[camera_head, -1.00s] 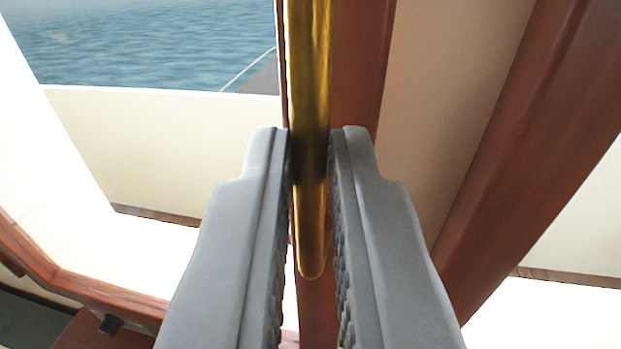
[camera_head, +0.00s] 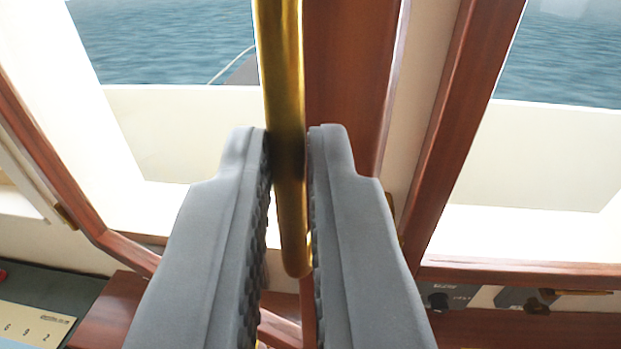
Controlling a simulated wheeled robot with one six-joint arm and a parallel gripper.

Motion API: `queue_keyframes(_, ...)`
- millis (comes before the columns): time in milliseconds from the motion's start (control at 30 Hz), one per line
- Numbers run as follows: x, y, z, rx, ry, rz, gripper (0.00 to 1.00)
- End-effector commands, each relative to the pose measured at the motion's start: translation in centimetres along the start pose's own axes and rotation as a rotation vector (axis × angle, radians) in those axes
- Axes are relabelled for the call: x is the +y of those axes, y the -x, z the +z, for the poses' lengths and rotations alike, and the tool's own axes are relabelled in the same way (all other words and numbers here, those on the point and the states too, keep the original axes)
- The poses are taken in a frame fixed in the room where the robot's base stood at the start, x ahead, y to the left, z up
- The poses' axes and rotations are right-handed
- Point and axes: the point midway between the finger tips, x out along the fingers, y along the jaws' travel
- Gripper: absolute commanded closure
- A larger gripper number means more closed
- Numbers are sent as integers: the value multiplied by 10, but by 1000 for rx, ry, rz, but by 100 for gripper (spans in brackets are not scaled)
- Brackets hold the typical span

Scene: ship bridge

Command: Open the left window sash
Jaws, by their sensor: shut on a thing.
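A vertical brass handle bar (camera_head: 283,60) runs down the middle of the head camera view, along the reddish wooden stile (camera_head: 350,75) of a window sash. My gripper (camera_head: 286,140) is shut on the lower part of this bar, with one finger on each side. The bar's rounded lower end shows between the fingers. Wooden framing (camera_head: 45,165) also curves along the left side of the view. A pale strip shows between the stile and a second wooden post (camera_head: 450,130) to its right. The fingers hide the lower stile.
A dark console with a knob (camera_head: 439,299) lies under the right-hand window. Water and a pale outer wall (camera_head: 540,155) show outside.

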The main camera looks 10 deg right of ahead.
Motion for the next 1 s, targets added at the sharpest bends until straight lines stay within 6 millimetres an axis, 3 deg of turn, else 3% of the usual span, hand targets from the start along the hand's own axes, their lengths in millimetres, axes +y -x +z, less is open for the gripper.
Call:
queue_keyframes(33,-11,7,-1,4,1,1,100)
queue_keyframes(567,-67,72,0,3,2,85,100)
queue_keyframes(1000,-128,120,4,-1,4,210,100)
